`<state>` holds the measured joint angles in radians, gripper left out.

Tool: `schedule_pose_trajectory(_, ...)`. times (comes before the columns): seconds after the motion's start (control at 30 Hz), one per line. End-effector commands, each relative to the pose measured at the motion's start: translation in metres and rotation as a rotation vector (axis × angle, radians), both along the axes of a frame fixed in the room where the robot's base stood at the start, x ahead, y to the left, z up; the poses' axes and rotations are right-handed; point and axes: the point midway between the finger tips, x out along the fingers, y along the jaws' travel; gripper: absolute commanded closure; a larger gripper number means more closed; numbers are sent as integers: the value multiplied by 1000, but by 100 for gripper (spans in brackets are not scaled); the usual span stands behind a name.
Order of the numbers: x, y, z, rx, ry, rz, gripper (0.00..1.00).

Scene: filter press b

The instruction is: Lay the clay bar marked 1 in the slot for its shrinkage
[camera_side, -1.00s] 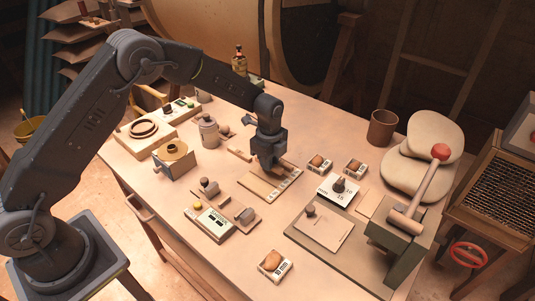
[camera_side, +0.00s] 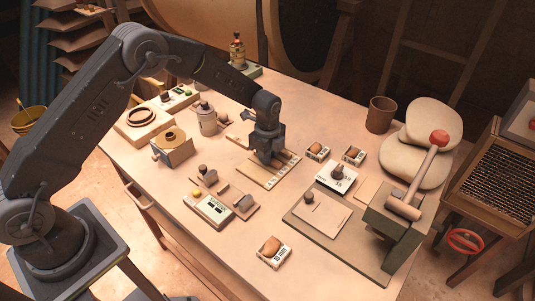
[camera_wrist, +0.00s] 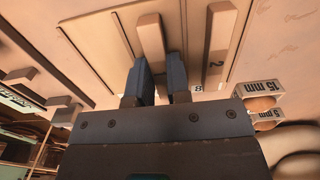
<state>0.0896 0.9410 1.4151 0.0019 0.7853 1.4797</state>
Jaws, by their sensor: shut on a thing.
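My gripper (camera_side: 266,160) is low over the pale slotted board (camera_side: 256,179) in the middle of the table. In the wrist view, its two dark fingers (camera_wrist: 160,82) are shut on a light tan clay bar (camera_wrist: 151,40), which extends away over the board (camera_wrist: 105,45). The mark on the held bar is not visible. A second bar, marked 2 (camera_wrist: 217,45), lies to the right of it on the board. An "8" shows on the board's near edge, beside the right finger. I cannot tell whether the held bar rests fully in a slot; the fingers hide its near end.
Small labelled boxes with brown lumps (camera_side: 317,152) stand right of the board. A white numbered block with a dark knob (camera_side: 337,176) is close by. A meter (camera_side: 210,209) and small blocks lie in front.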

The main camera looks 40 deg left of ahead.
Motion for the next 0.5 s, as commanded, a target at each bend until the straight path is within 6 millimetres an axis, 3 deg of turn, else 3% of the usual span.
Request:
schedule_pose_trajectory(0.37, 0, 0, -4, 0, 0, 0, 100)
schedule_pose_trajectory(0.4, 0, 0, -3, 0, -1, 0, 80)
schedule_pose_trajectory(0.5, 0, 0, -3, 0, -1, 0, 71)
